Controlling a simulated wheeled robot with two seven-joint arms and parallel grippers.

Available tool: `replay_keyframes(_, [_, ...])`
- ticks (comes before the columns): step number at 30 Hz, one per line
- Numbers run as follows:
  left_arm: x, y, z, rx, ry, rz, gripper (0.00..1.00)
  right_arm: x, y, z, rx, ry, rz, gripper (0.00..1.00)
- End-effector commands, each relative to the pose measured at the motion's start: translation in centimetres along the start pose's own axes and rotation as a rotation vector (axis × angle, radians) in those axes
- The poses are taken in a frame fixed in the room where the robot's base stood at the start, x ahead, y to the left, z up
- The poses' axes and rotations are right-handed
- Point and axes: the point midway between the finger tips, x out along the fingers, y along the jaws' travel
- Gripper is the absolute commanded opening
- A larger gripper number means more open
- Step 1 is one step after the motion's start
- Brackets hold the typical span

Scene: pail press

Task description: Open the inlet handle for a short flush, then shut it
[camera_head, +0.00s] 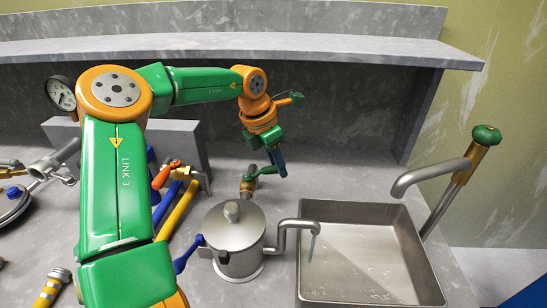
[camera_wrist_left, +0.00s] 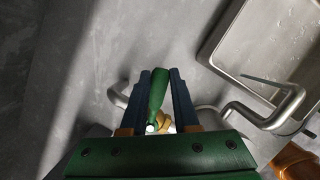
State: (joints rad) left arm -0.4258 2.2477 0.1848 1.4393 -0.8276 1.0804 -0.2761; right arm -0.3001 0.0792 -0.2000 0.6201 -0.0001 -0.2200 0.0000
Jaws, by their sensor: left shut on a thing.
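The green handle (camera_head: 267,171) sits on a brass valve (camera_head: 248,186) just behind the lidded steel pail (camera_head: 235,240); I take it as the inlet handle. In the head view it points to the right from the valve. My left gripper (camera_head: 279,168) reaches down from above and is shut on this handle. In the left wrist view the green handle (camera_wrist_left: 158,88) lies between the two dark fingers of my left gripper (camera_wrist_left: 161,78). A pale thin streak, like running water, leaves the pail's bent spout (camera_head: 300,224) over the sink. My right gripper is not in view.
A steel sink (camera_head: 437,283) with drops in it stands right of the pail, with a green-topped tap (camera_head: 487,136) beyond. A blue lever (camera_head: 188,253) is at the pail's left. Coloured pipes (camera_head: 178,210), a red lever (camera_head: 166,174) and a gauge (camera_head: 61,93) are further left.

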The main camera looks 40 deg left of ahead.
Motion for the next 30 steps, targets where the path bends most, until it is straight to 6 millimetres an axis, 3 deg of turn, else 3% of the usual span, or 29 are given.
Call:
replay_keyframes(8, [-0.1,-0.1,0.0,0.000,-0.001,-0.001,0.00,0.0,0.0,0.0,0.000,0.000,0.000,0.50])
replay_keyframes(18, [-0.2,-2.3,-1.1,0.001,0.000,-0.001,0.00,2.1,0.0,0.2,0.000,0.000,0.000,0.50])
replay_keyframes(26, [-0.3,-2.5,-1.3,-0.001,0.008,-0.004,0.00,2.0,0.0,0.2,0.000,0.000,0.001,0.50])
replay_keyframes(27, [-0.3,-2.5,-1.3,-0.002,0.008,-0.005,0.37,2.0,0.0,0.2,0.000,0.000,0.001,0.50])
replay_keyframes(30, [-0.3,-2.5,-1.3,-0.001,0.008,-0.005,0.64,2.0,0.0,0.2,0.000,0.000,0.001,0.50])
